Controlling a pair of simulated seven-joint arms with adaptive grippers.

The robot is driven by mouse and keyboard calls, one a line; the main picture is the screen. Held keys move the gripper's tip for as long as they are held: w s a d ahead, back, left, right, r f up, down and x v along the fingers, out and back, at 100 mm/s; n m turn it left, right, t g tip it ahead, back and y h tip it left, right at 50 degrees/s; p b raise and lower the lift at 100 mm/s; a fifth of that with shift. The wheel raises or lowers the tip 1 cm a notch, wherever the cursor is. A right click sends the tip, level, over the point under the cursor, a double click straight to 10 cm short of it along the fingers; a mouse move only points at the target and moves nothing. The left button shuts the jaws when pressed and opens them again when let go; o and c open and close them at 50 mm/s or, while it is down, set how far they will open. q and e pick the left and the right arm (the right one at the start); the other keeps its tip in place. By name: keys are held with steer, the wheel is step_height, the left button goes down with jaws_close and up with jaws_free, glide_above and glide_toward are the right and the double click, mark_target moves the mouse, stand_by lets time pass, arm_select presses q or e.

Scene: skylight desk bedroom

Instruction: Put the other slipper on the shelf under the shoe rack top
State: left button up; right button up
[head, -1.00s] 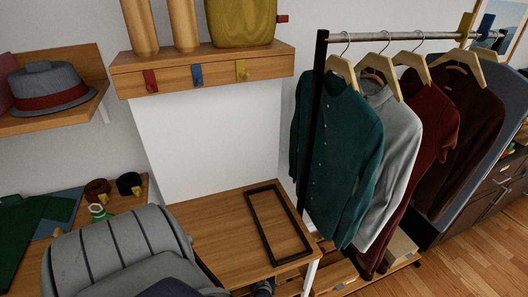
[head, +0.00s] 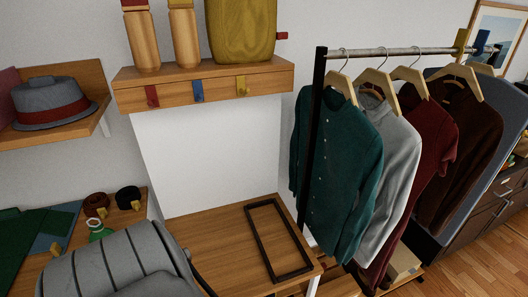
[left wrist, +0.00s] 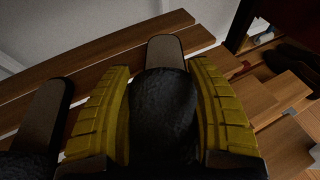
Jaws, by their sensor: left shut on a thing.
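In the left wrist view my left gripper (left wrist: 160,70) has its yellow fingers on both sides of a dark slipper (left wrist: 163,105) and is shut on it. The slipper's brownish sole end (left wrist: 165,50) points away from me, over wooden slats (left wrist: 100,62). A second slipper (left wrist: 42,112) of the same look is at the left, on or just above the slats. Neither gripper shows in the head view.
A clothes rail (head: 400,50) with several hanging garments stands at the right. A wall shelf (head: 205,88) is above the rack.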

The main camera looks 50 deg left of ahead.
arm_select(q)
steer(key=o, duration=1.3)
steer(key=shift+c, duration=0.2)
steer(key=shift+f, duration=0.1)
